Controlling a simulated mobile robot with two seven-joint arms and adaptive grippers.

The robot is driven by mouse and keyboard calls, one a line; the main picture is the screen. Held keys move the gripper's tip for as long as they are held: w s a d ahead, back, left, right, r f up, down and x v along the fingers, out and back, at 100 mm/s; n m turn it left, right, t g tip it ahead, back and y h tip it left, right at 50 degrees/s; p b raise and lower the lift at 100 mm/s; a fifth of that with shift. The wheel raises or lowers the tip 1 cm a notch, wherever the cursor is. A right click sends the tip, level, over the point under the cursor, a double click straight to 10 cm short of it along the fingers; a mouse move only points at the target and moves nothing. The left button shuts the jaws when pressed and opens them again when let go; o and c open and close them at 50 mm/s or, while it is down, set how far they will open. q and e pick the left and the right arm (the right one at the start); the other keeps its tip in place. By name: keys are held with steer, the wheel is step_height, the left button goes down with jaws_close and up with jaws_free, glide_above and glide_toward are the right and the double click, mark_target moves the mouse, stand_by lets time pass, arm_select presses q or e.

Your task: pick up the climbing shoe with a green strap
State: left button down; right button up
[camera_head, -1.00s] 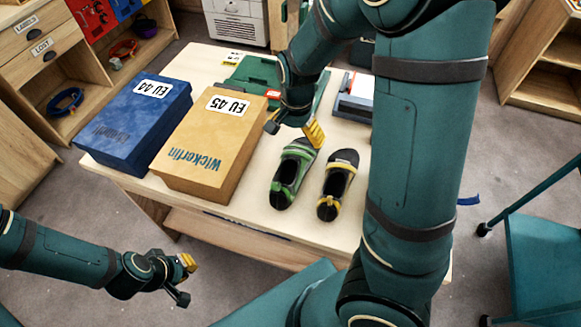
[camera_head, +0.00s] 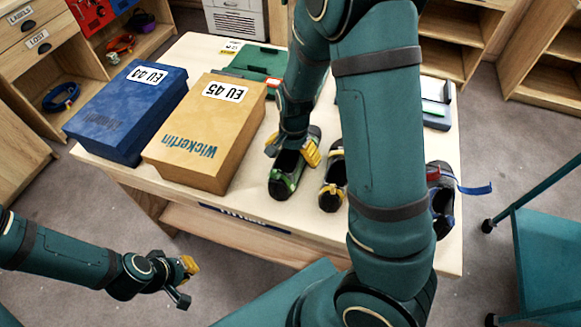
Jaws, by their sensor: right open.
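The climbing shoe with a green strap (camera_head: 283,184) lies on the table, its green end toward the front edge. My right gripper (camera_head: 291,150) is open at the shoe's far end, with its fingers around or just above the opening; I cannot tell whether they touch it. The gripper hides part of the shoe's far end. A shoe with a yellow strap (camera_head: 331,190) lies just to the right, partly hidden by my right arm. My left gripper (camera_head: 186,281) is off to the left, in front of the table and away from the shoes; its fingers look apart and empty.
A tan shoe box (camera_head: 205,130) and a blue shoe box (camera_head: 125,110) stand left of the shoes on the pale table (camera_head: 250,208). A dark shoe with a blue strap (camera_head: 440,205) lies at the right edge. A green case (camera_head: 262,62) lies behind.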

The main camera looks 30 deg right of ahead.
steer(key=shift+f, duration=0.4)
steer(key=shift+r, duration=0.1)
steer(key=c, duration=1.1)
steer(key=shift+r, duration=0.1)
